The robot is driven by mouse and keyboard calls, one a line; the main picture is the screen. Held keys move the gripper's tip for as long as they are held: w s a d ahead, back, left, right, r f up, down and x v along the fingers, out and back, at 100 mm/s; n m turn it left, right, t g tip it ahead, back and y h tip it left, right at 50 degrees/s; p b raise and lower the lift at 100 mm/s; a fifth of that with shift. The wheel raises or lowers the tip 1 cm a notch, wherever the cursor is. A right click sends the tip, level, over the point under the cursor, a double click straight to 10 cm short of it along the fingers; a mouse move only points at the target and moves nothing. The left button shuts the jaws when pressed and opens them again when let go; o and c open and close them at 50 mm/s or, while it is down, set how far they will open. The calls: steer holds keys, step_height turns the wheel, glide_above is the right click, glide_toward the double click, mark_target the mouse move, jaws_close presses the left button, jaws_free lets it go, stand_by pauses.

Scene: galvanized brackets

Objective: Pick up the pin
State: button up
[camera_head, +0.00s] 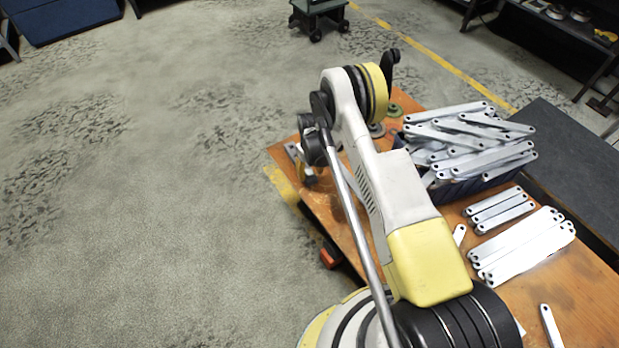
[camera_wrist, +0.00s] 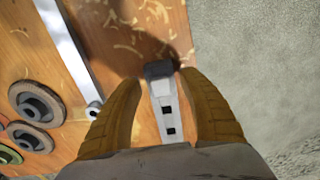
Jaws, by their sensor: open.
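A narrow grey metal piece with a dark block-like end and two dark square marks, which I take to be the pin (camera_wrist: 163,100), shows in the wrist view. It lies between the two brown fingers of my gripper (camera_wrist: 160,82). The fingers are open, one on each side of it, with a narrow gap visible beside it; I cannot tell whether either finger touches it. Its near end is hidden by my gripper's body. In the head view my arm covers much of this corner of the table, and I cannot make out the pin there.
The wooden table (camera_head: 585,300) carries a dark bin (camera_head: 452,192) heaped with galvanized brackets (camera_head: 470,135) and rows of flat brackets (camera_head: 522,245). In the wrist view a long metal bar (camera_wrist: 68,45) and several round discs (camera_wrist: 20,100) lie left of my gripper. Open floor (camera_wrist: 250,60) lies right.

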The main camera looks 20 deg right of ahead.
steer(key=shift+f, duration=0.55)
steer(key=shift+r, duration=0.1)
jaws_close()
